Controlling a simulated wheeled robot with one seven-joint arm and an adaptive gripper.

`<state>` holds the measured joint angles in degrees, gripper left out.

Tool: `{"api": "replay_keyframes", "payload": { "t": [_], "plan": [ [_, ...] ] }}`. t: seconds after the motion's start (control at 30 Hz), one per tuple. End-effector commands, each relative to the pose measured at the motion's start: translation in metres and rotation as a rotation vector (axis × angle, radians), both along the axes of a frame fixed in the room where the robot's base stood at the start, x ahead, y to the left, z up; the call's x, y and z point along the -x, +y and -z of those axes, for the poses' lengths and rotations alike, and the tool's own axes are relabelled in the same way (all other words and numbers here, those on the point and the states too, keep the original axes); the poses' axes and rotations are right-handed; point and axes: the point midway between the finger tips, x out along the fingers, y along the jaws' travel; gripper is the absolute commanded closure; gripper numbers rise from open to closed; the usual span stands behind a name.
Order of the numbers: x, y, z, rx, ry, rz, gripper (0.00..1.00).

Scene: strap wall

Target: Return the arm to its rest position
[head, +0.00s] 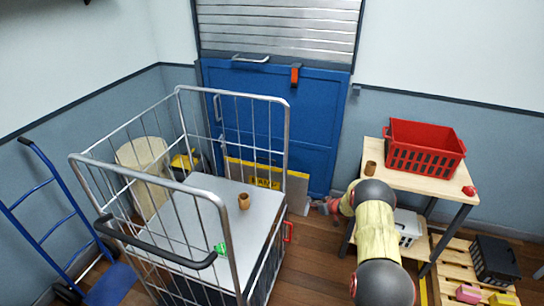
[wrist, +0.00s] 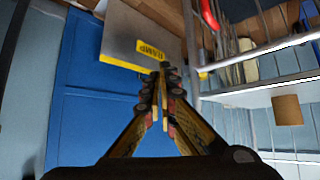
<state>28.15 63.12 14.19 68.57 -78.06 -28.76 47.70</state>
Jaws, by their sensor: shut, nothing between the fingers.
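My arm (head: 375,225) reaches forward from the lower right of the head view, in a yellowish sleeve with dark joints. My gripper (head: 329,206) is at its far end, small and partly hidden by the arm, left of the wooden table. In the wrist view my gripper (wrist: 161,85) is shut, fingertips together, with nothing between them. Behind the fingertips is a grey board with a yellow RAMP label (wrist: 151,50), which leans by the blue door (head: 320,130).
At right, a wooden table (head: 400,180) bears a red crate (head: 425,150). A blue hand truck (head: 50,215) stands far left.

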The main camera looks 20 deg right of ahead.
Motion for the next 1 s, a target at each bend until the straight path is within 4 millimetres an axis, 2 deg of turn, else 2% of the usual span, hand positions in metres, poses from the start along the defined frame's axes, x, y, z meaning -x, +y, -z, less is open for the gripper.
{"api": "replay_keyframes", "payload": {
  "t": [0.13, 0.27, 0.43, 0.53, 0.67, 0.77, 0.87, 1.0],
  "plan": [
    [0.001, -0.003, 0.002, 0.034, 0.002, -0.016, 1.0],
    [0.012, -0.027, 0.016, 0.135, 0.054, 0.017, 1.0],
    [0.06, -0.048, 0.054, 0.205, 0.194, 0.104, 1.0],
    [0.092, -0.061, 0.056, 0.245, 0.283, 0.164, 1.0],
    [0.129, -0.069, 0.033, 0.288, 0.392, 0.235, 1.0],
    [0.153, -0.068, 0.009, 0.308, 0.46, 0.276, 1.0],
    [0.176, -0.062, -0.025, 0.323, 0.524, 0.311, 1.0],
    [0.214, -0.041, -0.083, 0.329, 0.61, 0.355, 1.0]
  ]
}}
